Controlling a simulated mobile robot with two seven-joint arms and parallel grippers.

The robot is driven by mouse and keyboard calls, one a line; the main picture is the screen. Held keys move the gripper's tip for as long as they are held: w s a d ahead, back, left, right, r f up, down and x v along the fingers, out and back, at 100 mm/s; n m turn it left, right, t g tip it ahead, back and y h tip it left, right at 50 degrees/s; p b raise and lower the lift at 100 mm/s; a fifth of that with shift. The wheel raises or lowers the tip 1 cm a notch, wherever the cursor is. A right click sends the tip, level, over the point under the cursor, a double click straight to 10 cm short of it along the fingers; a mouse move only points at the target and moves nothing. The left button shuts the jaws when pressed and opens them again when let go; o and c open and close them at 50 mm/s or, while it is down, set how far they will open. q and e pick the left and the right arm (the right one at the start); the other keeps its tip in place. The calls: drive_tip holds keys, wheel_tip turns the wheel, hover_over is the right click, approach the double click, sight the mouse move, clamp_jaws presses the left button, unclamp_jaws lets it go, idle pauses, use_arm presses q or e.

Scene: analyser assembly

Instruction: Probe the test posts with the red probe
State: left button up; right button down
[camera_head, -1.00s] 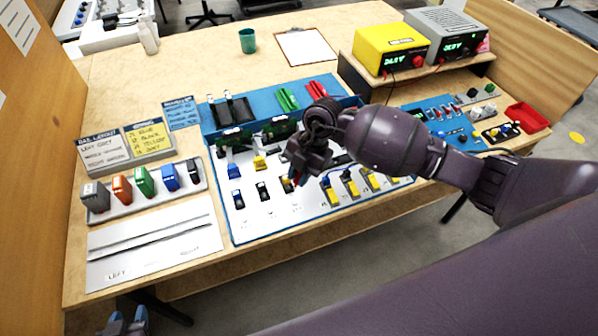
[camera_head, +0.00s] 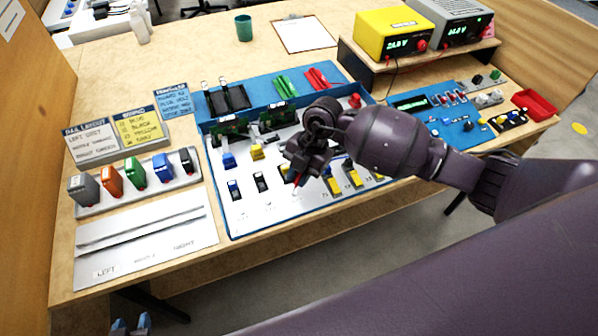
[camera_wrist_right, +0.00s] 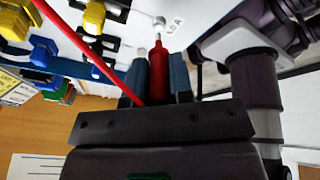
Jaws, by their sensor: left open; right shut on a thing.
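The red probe (camera_wrist_right: 157,75) is upright between the blue fingers of my right gripper (camera_wrist_right: 160,80), with a red cable running off to the upper left. Its thin tip points at a silver test post (camera_wrist_right: 159,21) on the white panel, beside a printed label. The tip meets or nearly meets the post; I cannot tell if they touch. In the head view my right gripper (camera_head: 300,172) is over the front of the white panel (camera_head: 262,215), with the red probe (camera_head: 297,182) pointing down. My left gripper (camera_head: 131,325) is open and empty at the bottom left, off the table.
Yellow and blue connectors (camera_wrist_right: 42,52) lie close to the probe in the wrist view. Colored modules (camera_head: 136,172) stand in a rail at left. Yellow and grey power supplies (camera_head: 393,32) stand on a shelf at back right. A red tray (camera_head: 535,103) is at far right.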

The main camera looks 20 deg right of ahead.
use_arm(q)
drive_tip(key=shift+s+r+p, duration=0.1)
drive_tip(key=shift+r+p, duration=0.2)
drive_tip(key=shift+r, duration=0.1)
use_arm(e)
drive_tip(key=shift+d, duration=0.15)
idle(0.4)
use_arm(q)
drive_tip(key=shift+w, duration=0.2)
use_arm(e)
drive_tip(key=shift+f, duration=0.15)
idle(0.4)
use_arm(q)
drive_tip(key=shift+f, duration=0.1)
use_arm(e)
drive_tip(key=shift+f, duration=0.25)
use_arm(q)
drive_tip(key=shift+s+f, duration=0.2)
drive_tip(key=shift+s, duration=0.05)
use_arm(e)
drive_tip(key=shift+f, duration=0.15)
idle(0.4)
